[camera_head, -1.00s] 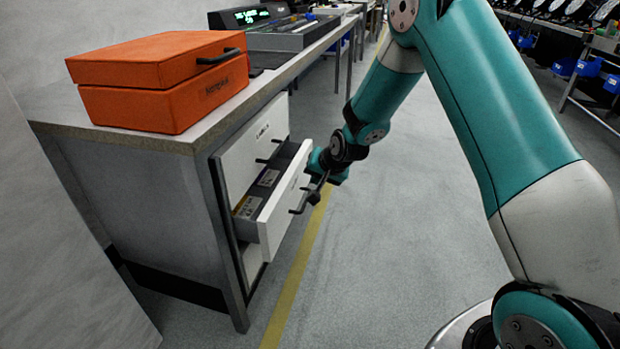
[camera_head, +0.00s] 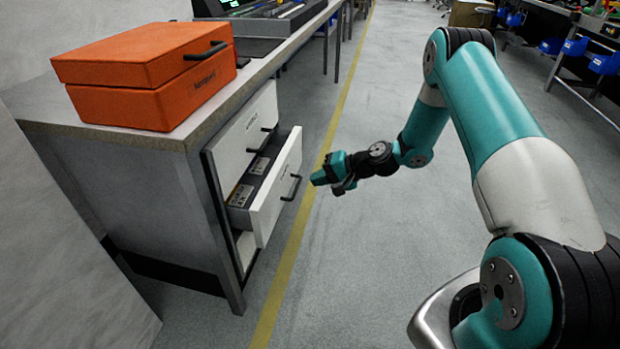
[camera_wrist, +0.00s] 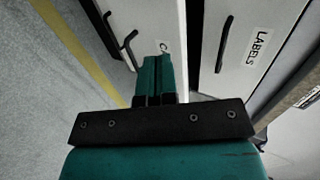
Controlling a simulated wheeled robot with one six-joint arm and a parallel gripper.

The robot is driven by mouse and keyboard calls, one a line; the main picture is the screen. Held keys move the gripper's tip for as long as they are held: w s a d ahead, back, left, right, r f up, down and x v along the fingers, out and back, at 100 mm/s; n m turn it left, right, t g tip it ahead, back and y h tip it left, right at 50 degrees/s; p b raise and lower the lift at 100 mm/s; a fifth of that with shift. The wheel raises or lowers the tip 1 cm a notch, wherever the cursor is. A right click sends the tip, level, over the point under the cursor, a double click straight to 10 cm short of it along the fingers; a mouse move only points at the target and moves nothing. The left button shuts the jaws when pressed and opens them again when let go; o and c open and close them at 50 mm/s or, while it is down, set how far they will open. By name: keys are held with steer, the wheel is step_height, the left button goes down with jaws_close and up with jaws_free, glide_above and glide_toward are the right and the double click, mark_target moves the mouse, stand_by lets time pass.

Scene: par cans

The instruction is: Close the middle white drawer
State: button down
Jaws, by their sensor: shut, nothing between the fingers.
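The middle white drawer (camera_head: 276,192) stands pulled out from the workbench cabinet, with its black handle (camera_head: 291,187) on the front and labelled items inside. My gripper (camera_head: 322,177) is just right of the drawer front in the head view, with a visible gap between them. Its fingers are together and empty. In the wrist view the shut fingers (camera_wrist: 157,72) point toward the white drawer front (camera_wrist: 162,22). The handle (camera_wrist: 131,46) shows left of the fingers. The closed upper drawer (camera_wrist: 250,50), marked LABELS, is on the right. The fingers hide part of the drawer front.
An orange case (camera_head: 155,75) sits on the workbench top (camera_head: 100,135). The upper drawer (camera_head: 246,140) above is closed, its handle sticking out. A yellow line (camera_head: 300,225) runs along the floor beside the cabinet. The grey floor to the right is mostly clear.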

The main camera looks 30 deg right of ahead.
mark_target(273, 186)
steer(key=x, duration=0.3)
steer(key=b+x, duration=0.1)
steer(key=x, duration=0.2)
steer(key=r+b+x, duration=0.1)
steer(key=x, duration=0.3)
steer(key=shift+w+a, duration=0.1)
steer(key=shift+a, duration=0.15)
steer(key=shift+w+a+b, duration=0.3)
steer(key=shift+w+a, duration=0.25)
